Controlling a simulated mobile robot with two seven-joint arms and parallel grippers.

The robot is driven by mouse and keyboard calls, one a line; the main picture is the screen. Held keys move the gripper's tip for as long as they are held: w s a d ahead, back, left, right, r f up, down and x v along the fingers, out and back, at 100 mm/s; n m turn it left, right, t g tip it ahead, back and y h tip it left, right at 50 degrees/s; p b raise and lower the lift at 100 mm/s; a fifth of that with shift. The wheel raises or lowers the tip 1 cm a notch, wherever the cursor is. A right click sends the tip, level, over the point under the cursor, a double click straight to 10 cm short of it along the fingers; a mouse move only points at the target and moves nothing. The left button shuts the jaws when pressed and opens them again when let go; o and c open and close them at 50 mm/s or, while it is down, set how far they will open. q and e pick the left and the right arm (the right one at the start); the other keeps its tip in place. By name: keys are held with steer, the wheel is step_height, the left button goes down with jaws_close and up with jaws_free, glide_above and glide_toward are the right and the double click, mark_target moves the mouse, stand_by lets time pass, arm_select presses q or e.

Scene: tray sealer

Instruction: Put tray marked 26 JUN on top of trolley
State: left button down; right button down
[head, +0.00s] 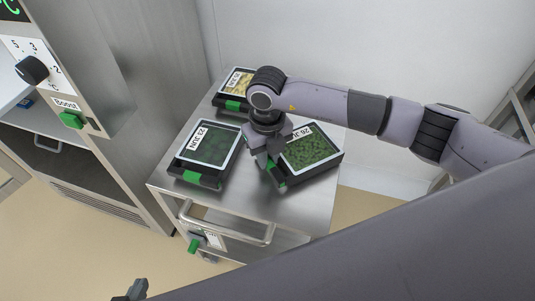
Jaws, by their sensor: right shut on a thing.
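The tray marked 26 JUN (322,157) is black with green contents under a clear top. It is over the right part of the steel trolley's top (265,200), slightly turned, and looks to be lying on it. My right gripper (273,166) is shut on this tray's left edge, near its green tab, and hides part of the label. My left gripper (133,291) is only partly in view at the bottom left, away from the trolley, and its jaws cannot be made out.
A tray marked 23 JUN (176,168) lies on the trolley to the left. Another tray with yellowish contents (222,101) lies at the back, partly behind my arm. The trolley has a front handle (228,238). A steel cabinet with a dial (32,70) stands at the left.

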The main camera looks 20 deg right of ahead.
steer(key=shift+w, duration=0.1)
stand_by(0.5)
steer(key=c, duration=1)
jaws_free()
steer(key=c, duration=0.3)
steer(key=shift+r, duration=0.1)
steer(key=shift+r+p, duration=2.4)
steer(key=shift+r, duration=1.05)
steer(key=shift+f, duration=0.1)
